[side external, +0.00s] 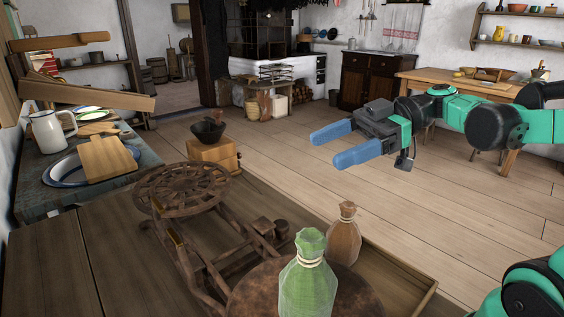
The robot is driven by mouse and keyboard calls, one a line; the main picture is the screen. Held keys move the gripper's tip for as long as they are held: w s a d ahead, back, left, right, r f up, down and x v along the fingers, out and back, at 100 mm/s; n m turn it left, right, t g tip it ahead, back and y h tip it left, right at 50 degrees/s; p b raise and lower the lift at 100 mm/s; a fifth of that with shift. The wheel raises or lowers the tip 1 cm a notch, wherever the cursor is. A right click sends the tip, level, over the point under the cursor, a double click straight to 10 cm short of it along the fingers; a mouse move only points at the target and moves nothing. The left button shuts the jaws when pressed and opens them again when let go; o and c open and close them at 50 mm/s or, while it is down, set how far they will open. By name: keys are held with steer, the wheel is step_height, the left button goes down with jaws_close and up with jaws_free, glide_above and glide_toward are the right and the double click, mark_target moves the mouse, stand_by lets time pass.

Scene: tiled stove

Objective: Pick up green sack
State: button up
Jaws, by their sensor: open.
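The green sack (308,281) is a translucent green, bottle-shaped bag tied at the neck with a pale cord. It stands upright on a round dark plate (258,294) at the bottom centre of the side external view, and its base is cut off by the frame edge. My gripper (328,148) has two blue fingers set apart and is open and empty. It is in the air, above and to the right of the sack in the picture, clearly apart from it, with its fingers pointing left.
A brown sack (344,235) stands right behind the green one. A dark spoked wheel and scale frame (182,188) sits to the left on the wooden table (60,265). A wooden box with a mortar (213,155) stands behind. The floor (450,215) below my gripper looks clear.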

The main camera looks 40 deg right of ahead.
mark_target(299, 246)
steer(key=s+a+n+g+y, duration=0.3)
steer(key=s+a+n+y, duration=0.1)
steer(key=s+a, duration=0.35)
steer(key=shift+w+f, duration=0.2)
steer(key=shift+f, duration=0.65)
steer(key=shift+w+f, duration=0.25)
steer(key=shift+f, duration=0.55)
steer(key=shift+w+f, duration=0.2)
steer(key=shift+f, duration=0.65)
steer(key=shift+w+a, duration=0.25)
steer(key=shift+a, duration=1.1)
steer(key=shift+w+a, duration=0.2)
steer(key=shift+a, duration=1.15)
jaws_close()
